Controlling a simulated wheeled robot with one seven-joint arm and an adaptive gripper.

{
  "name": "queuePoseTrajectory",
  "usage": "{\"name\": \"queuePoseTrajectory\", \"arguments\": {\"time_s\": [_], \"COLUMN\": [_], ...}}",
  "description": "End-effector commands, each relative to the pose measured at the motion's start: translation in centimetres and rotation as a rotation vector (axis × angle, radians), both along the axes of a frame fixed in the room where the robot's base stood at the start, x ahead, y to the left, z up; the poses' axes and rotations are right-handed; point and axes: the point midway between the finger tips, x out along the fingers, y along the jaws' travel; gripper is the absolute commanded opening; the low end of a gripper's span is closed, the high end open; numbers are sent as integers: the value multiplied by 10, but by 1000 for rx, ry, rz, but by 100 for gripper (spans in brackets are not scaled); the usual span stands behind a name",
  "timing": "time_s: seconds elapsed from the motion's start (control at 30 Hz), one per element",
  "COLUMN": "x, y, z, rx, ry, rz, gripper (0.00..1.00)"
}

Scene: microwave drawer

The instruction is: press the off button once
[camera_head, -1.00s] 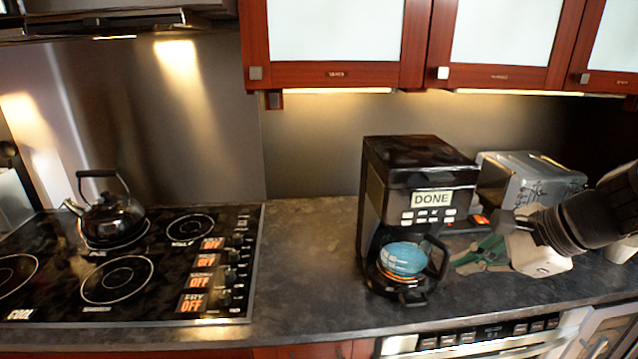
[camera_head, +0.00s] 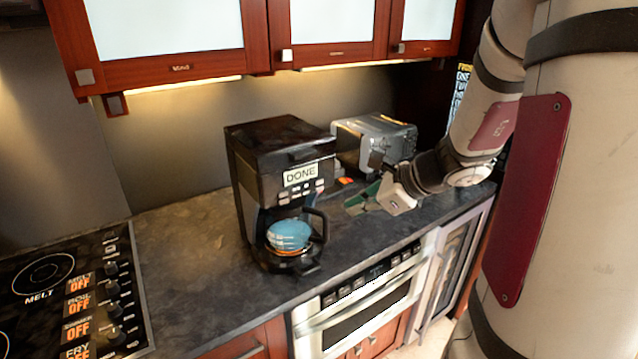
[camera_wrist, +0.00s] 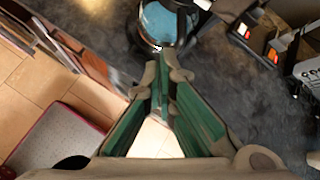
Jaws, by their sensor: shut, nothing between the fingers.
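The microwave drawer (camera_head: 372,312) is built in under the counter, with a row of dark buttons (camera_head: 366,279) along its top panel. The button labels are too small to read, so I cannot tell which one is off. In the wrist view the fingertips (camera_wrist: 163,72) point toward the blue coffee pot, apart from the panel.
The black coffee maker (camera_head: 262,165), showing DONE, holds a blue pot (camera_head: 289,235) near the counter's front edge. A metal toaster (camera_head: 372,138) stands behind my gripper. The cooktop (camera_head: 110,325) is at left. The counter (camera_head: 185,235) between cooktop and coffee maker is clear.

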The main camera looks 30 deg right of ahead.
Motion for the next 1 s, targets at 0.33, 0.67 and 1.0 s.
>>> {"name": "queuePoseTrajectory", "arguments": {"time_s": [0.33, 0.67, 1.0], "x": [46, 76, 80], "y": [2, 3, 3], "z": [-1, -1, 0], "rx": [-2, -2, -1], "ry": [0, 0, 0], "rz": [5, 3, 2], "gripper": [0, 0, 0]}}
